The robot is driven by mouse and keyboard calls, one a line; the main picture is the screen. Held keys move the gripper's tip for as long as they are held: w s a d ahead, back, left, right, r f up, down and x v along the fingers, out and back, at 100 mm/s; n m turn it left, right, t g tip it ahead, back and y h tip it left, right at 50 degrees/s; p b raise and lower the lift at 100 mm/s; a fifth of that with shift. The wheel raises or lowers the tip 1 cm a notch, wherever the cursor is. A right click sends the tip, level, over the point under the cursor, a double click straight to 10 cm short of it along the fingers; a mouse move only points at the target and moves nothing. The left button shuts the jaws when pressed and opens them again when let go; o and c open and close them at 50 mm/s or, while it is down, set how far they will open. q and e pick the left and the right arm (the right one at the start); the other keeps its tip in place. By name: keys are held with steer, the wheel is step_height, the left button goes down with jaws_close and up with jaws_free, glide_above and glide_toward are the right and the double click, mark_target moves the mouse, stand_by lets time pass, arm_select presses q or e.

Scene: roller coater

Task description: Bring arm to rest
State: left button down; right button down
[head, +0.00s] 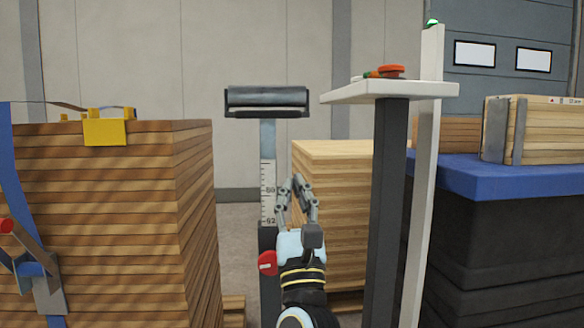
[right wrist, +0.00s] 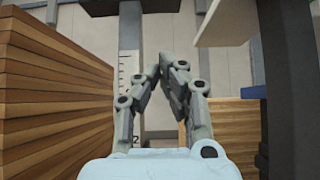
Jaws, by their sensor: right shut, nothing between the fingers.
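My right gripper (head: 299,188) is raised in the middle of the head view, in front of the roller stand's post and a light wood stack. Its fingertips meet, with nothing between them. The right wrist view shows the same gripper (right wrist: 164,62) with its fingers closed to a point. The roller stand (head: 267,150) has a dark roller (head: 266,98) on top and a scale on its post. A red knob (head: 267,263) shows just left of my right wrist. My left gripper is not in view.
A tall stack of brown boards (head: 100,190) with a blue strap stands at left. A white shelf (head: 400,90) on a dark post holds an orange-red object (head: 390,71) at right. A blue-topped dark block (head: 480,180) carries a wooden crate (head: 530,130). Light wood (head: 335,200) is stacked behind.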

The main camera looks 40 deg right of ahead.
steer(key=shift+v, duration=1.3)
